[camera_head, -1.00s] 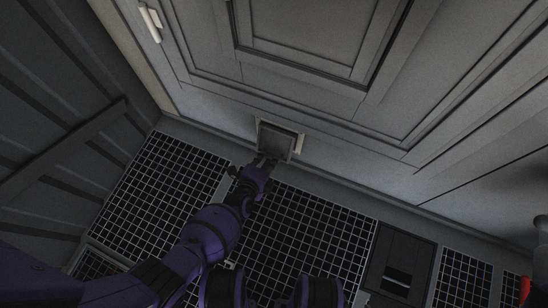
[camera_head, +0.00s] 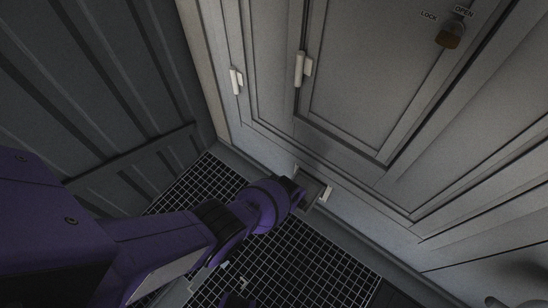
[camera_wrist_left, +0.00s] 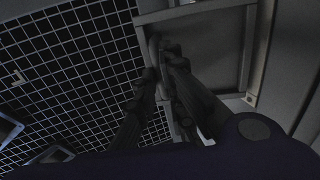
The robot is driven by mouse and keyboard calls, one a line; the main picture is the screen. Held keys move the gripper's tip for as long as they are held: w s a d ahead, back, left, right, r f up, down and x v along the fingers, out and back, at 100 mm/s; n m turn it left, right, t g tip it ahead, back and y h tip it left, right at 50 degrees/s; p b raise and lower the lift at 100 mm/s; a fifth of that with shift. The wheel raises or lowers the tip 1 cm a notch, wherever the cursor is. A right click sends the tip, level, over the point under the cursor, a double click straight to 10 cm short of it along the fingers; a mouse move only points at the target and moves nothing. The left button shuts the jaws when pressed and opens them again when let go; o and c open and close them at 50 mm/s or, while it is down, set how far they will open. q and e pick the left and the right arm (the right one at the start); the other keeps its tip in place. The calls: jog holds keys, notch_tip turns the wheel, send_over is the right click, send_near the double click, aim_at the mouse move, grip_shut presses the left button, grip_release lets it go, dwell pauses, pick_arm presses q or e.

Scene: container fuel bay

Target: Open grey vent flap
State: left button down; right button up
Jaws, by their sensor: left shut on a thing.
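The grey vent flap (camera_head: 313,190) sits low on the pale panelled wall, between light frame pieces, just above the floor. My left arm comes in from the left and covers part of it. My left gripper's fingers are mostly hidden behind my wrist in the head view. In the left wrist view the gripper (camera_wrist_left: 161,58) is shut at the edge of the flap (camera_wrist_left: 212,50), around a small rounded handle-like part. The light frame (camera_wrist_left: 263,55) runs along the right there. I cannot tell how far the flap is swung.
The pale wall has white handles (camera_head: 235,81) and (camera_head: 301,68), and a brown latch (camera_head: 450,36) near LOCK and OPEN labels. A dark ribbed wall (camera_head: 90,90) stands at the left.

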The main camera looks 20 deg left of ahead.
pick_arm(q)
jog(key=shift+w+r+p, duration=0.2)
jog(key=shift+w+r, duration=0.05)
jog(key=shift+r, duration=0.3)
jog(key=shift+w+r+p, duration=0.2)
jog(key=shift+r, duration=0.3)
jog(key=shift+w+d+r+p, duration=0.15)
jog(key=shift+w+r+p, duration=0.15)
jog(key=shift+r, duration=0.2)
jog(key=shift+w+d+r+p, duration=0.15)
jog(key=shift+r+p, duration=0.1)
jog(key=shift+r, duration=0.2)
jog(key=c, duration=1.8)
grip_release()
jog(key=shift+c, duration=0.2)
jog(key=shift+s+f, duration=0.1)
